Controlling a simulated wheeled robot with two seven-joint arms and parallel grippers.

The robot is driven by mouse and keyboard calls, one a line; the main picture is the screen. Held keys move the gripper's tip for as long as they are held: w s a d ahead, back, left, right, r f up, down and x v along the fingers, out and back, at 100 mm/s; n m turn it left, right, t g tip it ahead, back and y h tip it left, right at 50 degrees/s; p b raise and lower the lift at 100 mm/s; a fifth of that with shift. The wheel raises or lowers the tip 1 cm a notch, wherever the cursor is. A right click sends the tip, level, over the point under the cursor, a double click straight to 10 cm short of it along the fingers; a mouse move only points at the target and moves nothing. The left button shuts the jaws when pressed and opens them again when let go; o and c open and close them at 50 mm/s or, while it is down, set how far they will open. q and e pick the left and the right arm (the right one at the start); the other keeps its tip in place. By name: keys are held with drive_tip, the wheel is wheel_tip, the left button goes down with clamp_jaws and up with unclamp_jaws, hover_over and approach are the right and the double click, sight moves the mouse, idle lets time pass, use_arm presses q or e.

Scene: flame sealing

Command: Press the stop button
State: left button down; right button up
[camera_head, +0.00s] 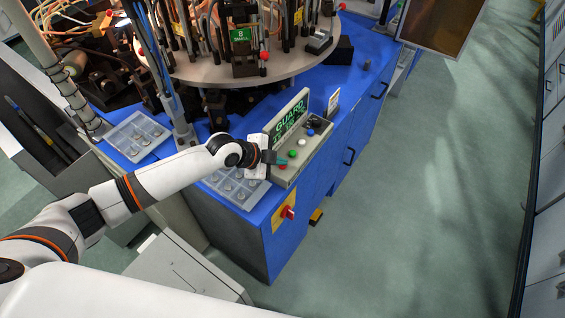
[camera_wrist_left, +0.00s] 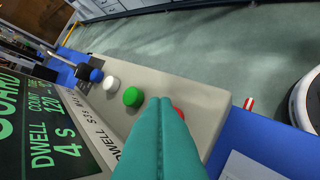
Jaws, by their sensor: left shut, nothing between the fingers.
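The control box (camera_head: 305,150) is a beige panel with a row of buttons and a green-lettered screen. Its red button (camera_head: 282,167) is at the near end; in the left wrist view the red button (camera_wrist_left: 179,113) is partly hidden behind my fingers. A green button (camera_wrist_left: 132,97) and a white button (camera_wrist_left: 112,83) stand farther along the row. My left gripper (camera_head: 281,160) is shut and empty, its teal fingers over the red-button end of the panel. In the left wrist view the fingertips (camera_wrist_left: 160,101) overlap the red button's edge; I cannot tell whether they touch it. My right gripper is not in view.
The box sits on a blue machine cabinet (camera_head: 240,235). A red rotary switch (camera_head: 288,212) on a yellow plate is on the cabinet's front. A clear compartment tray (camera_head: 215,180) lies beside my left wrist. A round turntable (camera_head: 225,73) stands behind. Open floor is at the right.

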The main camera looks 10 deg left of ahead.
use_arm(q)
drive_tip(key=shift+r+p, duration=0.65)
drive_tip(key=shift+r, duration=0.2)
wheel_tip(320, 180, up, 5)
drive_tip(key=p, duration=0.4)
idle(0.7)
